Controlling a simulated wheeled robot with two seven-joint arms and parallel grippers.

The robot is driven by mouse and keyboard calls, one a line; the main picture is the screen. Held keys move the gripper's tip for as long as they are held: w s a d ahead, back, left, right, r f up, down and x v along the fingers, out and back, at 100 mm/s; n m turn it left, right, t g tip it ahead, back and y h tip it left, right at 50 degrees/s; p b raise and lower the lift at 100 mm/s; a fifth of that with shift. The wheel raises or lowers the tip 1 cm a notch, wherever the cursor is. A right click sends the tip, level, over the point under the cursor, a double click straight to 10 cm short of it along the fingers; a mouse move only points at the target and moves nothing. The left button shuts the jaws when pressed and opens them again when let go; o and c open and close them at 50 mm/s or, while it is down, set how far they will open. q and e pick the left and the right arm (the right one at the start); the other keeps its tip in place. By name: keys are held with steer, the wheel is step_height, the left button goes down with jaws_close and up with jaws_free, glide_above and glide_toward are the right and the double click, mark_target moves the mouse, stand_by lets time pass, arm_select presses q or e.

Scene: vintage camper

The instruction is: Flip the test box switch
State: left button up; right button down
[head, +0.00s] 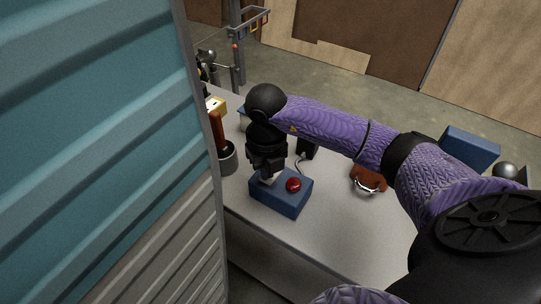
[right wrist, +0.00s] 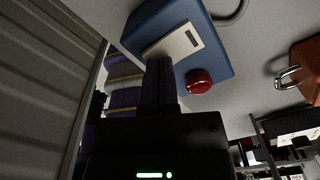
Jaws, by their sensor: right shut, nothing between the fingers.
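The test box (head: 283,197) is a blue box on the grey table, with a red domed button or lamp (head: 293,185) on its top. My right gripper (head: 268,178) points down over the box's left part, beside the red dome. In the right wrist view the box (right wrist: 165,22) shows a pale plate (right wrist: 178,42) with a dark slot, and the red dome (right wrist: 198,82) next to it. The shut fingers (right wrist: 159,75) are empty and reach to the edge of the plate; I cannot tell whether they touch it. The switch lever is not clearly visible. My left gripper is out of view.
A corrugated teal and grey wall (head: 100,150) stands close on the left. A grey cup (head: 228,158) with a brown handle stands behind the box. A brown object with a metal clasp (head: 368,180) lies to the right. The table front (head: 320,240) is clear.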

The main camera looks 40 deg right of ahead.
steer(key=shift+f, duration=0.2)
step_height(320, 180, up, 7)
steer(key=p, duration=0.6)
steer(key=shift+r, duration=0.15)
